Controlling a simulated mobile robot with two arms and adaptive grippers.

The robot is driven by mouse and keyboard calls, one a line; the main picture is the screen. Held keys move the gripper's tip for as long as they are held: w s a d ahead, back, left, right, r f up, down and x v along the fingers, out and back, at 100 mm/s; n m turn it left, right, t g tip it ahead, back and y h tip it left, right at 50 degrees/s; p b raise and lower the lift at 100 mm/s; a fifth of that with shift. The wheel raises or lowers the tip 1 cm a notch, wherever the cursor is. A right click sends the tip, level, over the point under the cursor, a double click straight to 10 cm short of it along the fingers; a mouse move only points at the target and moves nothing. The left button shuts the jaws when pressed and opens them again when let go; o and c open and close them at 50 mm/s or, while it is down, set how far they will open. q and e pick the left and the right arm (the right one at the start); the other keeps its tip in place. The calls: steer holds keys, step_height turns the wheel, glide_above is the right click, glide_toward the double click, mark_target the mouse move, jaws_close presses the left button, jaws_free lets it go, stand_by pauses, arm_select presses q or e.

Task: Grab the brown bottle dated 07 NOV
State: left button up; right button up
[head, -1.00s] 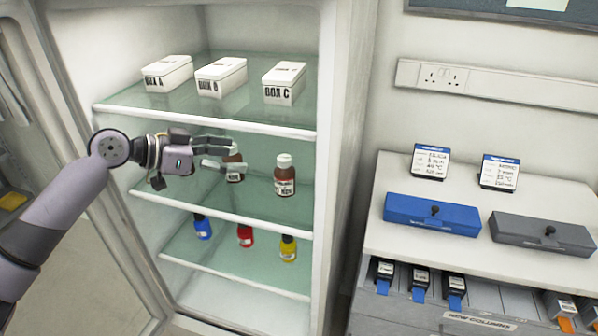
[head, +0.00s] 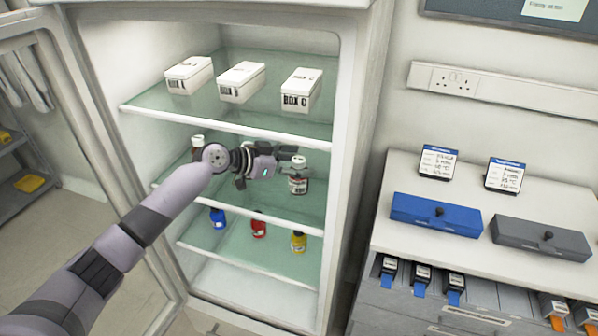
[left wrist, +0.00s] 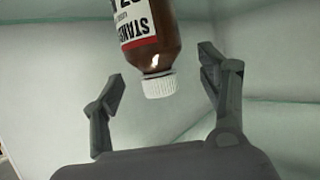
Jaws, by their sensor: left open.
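A brown bottle with a white cap and a white, red and dark label (head: 298,180) stands at the right of the fridge's middle shelf. My left gripper (head: 292,155) reaches in over that shelf, open, close to this bottle. In the left wrist view, a brown bottle (left wrist: 150,60) shows upside down in the picture, its white cap between the open fingers (left wrist: 162,75), with gaps on both sides. Part of "STANDARD" reads on its label; no date is legible. Another brown bottle (head: 197,142) stands at the shelf's left, partly behind my arm. My right gripper is out of view.
White boxes, one marked BOX C (head: 301,92), stand on the glass shelf above. Blue (head: 218,219), red (head: 258,226) and yellow (head: 298,241) bottles stand below. The fridge's right wall (head: 350,150) is near. A counter holds blue (head: 435,216) and grey (head: 541,240) boxes.

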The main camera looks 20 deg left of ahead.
arm_select(q)
steer(key=shift+w+d+f, duration=0.15)
steer(key=shift+w+d, duration=0.1)
steer(key=shift+a, duration=0.1)
steer(key=shift+c, duration=0.4)
steer(key=shift+c, duration=0.6)
steer(key=c, duration=1.4)
